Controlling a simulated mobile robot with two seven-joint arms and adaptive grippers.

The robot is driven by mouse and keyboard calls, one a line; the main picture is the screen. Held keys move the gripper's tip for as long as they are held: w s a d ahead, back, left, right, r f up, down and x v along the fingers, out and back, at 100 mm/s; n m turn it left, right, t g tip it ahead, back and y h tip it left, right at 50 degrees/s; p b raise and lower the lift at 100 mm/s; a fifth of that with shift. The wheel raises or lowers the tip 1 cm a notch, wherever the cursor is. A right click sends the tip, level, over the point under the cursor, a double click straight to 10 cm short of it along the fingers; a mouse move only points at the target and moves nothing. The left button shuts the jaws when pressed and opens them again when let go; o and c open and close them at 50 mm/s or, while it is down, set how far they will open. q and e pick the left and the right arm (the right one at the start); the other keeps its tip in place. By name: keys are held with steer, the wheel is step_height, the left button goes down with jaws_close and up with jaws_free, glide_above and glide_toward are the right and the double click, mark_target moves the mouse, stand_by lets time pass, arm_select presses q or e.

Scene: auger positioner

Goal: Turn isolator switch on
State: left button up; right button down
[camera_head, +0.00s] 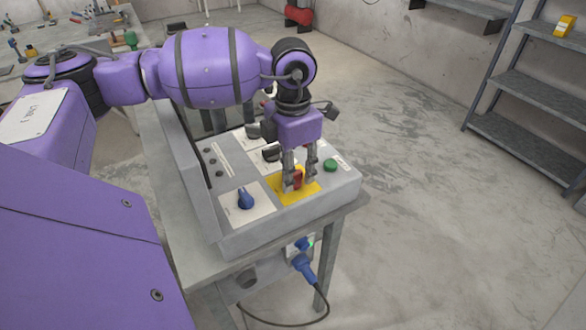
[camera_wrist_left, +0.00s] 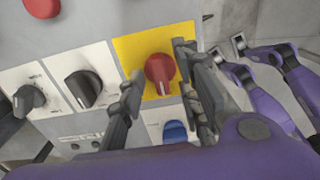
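The isolator switch is a red rotary knob (camera_head: 298,179) on a yellow plate (camera_head: 281,196) at the front of a grey control box (camera_head: 236,241). In the left wrist view the red knob (camera_wrist_left: 160,70) sits on its yellow plate (camera_wrist_left: 130,47). My left gripper (camera_head: 300,183) points down over the knob. In the left wrist view its two fingers (camera_wrist_left: 158,70) stand apart, one on each side of the knob, with gaps visible. The fingers partly hide the plate.
A blue knob (camera_head: 245,199), black knobs (camera_head: 270,153) and a green button (camera_head: 330,165) are close by on the panel. The box stands on a table (camera_head: 190,240). A blue plug (camera_head: 304,264) with a cable hangs below. Shelves (camera_head: 520,146) stand at right; the floor between is clear.

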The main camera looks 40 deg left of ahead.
steer(key=shift+w+a+r, duration=0.1)
steer(key=shift+w, duration=0.2)
